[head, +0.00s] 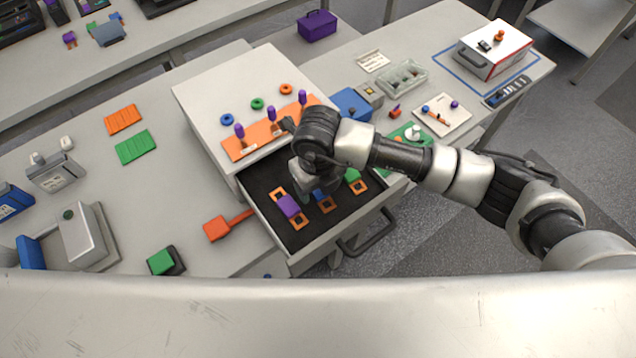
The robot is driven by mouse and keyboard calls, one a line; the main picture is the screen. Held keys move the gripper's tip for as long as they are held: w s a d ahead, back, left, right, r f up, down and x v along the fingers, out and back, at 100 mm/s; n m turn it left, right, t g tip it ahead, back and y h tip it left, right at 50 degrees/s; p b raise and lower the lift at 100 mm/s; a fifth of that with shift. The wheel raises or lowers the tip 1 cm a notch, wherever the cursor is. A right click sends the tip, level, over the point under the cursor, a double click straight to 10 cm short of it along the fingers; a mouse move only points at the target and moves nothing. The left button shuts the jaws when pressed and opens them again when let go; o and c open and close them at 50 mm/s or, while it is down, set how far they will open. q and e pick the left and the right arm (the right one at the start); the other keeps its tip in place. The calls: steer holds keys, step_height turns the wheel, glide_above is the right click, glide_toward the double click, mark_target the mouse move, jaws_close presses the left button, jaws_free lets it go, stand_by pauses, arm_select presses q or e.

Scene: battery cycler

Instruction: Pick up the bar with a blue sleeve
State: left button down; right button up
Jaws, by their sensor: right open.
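An open drawer (266,182) with a dark floor holds three orange bars with coloured sleeves. The bar with a blue sleeve (322,198) lies in the middle, partly hidden behind my right gripper. The bar with a purple sleeve (289,206) lies to its left and the bar with a green sleeve (354,178) to its right. My right gripper (317,187) is open and points down over the drawer, close to the blue-sleeved bar. Its fingertips are hard to make out, and I cannot tell whether they touch the bar. My left gripper is not in view.
The drawer's handle (368,234) faces the front right. On the cabinet top (204,90) stand purple-topped pegs on an orange plate (243,146) and several rings. A red-orange tool (217,228) lies beside the drawer's left wall. A blue box (351,104) stands behind my right arm.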

steer(key=shift+f, duration=0.35)
jaws_close()
steer(key=c, duration=1.2)
jaws_free()
steer(key=shift+o, duration=0.7)
